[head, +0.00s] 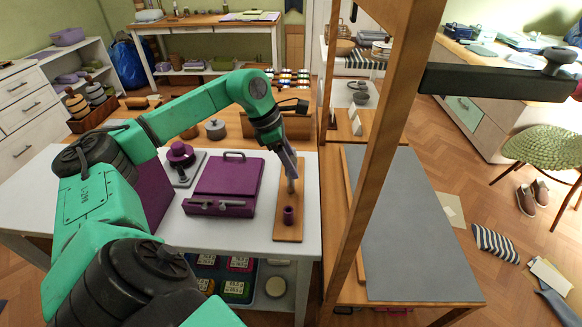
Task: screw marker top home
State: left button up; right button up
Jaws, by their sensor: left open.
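My left gripper (291,186) points down over the far half of a narrow wooden board (289,232) on the white table. It is open; its fingertips are small here, and I cannot tell whether anything sits between them. A short purple cylinder (289,215) stands upright on the near half of the board, apart from the gripper and closer to the table's front edge. A purple round piece with a knob (180,154) sits on a grey plate to the left. I cannot tell which piece is the marker top. My right gripper is not in view.
A purple case (226,186) with a handle and latch lies left of the board. A wooden upright (368,150) rises close on the right, before a grey-topped bench (405,240). The white table (250,233) is bare in front of the case.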

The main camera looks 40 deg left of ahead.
pick_arm(q)
jog(key=shift+f+n+y+b, duration=0.25)
jog(key=shift+n+y+b, duration=0.05)
jog(key=shift+n, duration=0.5)
jog(key=n+t+y, duration=0.1)
jog(key=n, duration=0.1)
jog(key=shift+r+n, duration=0.2)
jog(key=shift+n, duration=0.2)
jog(key=shift+r+n+y, duration=0.1)
jog(key=shift+n+y, duration=0.2)
jog(key=shift+n, duration=0.5)
jog(key=shift+r+n+y+p, duration=0.15)
jog(key=shift+n+y+p, duration=0.25)
jog(key=shift+n+p, duration=0.6)
jog(key=shift+n, duration=0.6)
jog(key=shift+f, duration=0.2)
